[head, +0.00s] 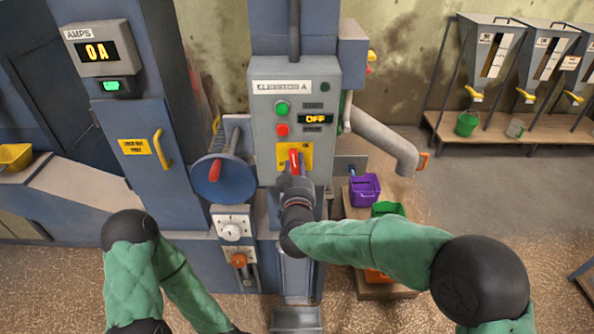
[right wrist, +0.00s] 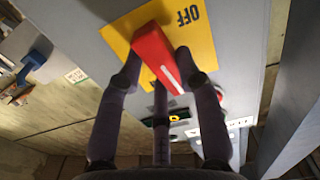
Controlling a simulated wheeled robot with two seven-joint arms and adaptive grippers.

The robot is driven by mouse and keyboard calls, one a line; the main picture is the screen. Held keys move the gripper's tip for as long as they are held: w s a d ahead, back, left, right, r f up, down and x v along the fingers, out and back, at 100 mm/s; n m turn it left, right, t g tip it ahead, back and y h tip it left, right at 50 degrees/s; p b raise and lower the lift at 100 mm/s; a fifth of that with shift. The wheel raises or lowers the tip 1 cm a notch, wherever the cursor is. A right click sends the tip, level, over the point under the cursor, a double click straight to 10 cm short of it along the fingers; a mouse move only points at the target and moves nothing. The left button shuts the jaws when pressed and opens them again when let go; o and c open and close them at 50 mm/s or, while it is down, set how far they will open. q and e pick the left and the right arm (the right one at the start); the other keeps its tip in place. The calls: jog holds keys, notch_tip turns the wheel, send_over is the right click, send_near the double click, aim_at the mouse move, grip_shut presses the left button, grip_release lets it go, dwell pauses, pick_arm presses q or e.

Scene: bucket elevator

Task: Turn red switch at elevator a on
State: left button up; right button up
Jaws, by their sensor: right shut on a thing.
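The red switch (head: 294,158) is a lever on a yellow plate (head: 307,153) at the bottom of the grey panel labelled ELEVATOR A (head: 262,115). The panel's display (head: 315,119) reads OFF. My right gripper (head: 295,178) is at the lever from below and hides its lower part. In the right wrist view, the red lever (right wrist: 160,55) lies between the fingers of my right gripper (right wrist: 158,62), which is shut on it. The word OFF (right wrist: 188,15) shows on the yellow plate beside it. My left arm is at the lower left; its gripper is out of view.
A green button (head: 282,107) and a red button (head: 282,130) sit above the switch. A blue wheel (head: 228,182) is left of the panel. A grey chute pipe (head: 382,140) and a purple bucket (head: 365,188) are to the right. An AMPS display (head: 96,51) reads 0A.

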jog(key=shift+f+m, duration=0.1)
jog(key=shift+m, duration=0.5)
jog(key=shift+b, duration=0.3)
jog(key=o, duration=1.1)
jog(key=shift+o, duration=0.2)
jog(key=shift+s, duration=0.1)
jog(key=s, duration=1.1)
jog(key=shift+s, duration=0.4)
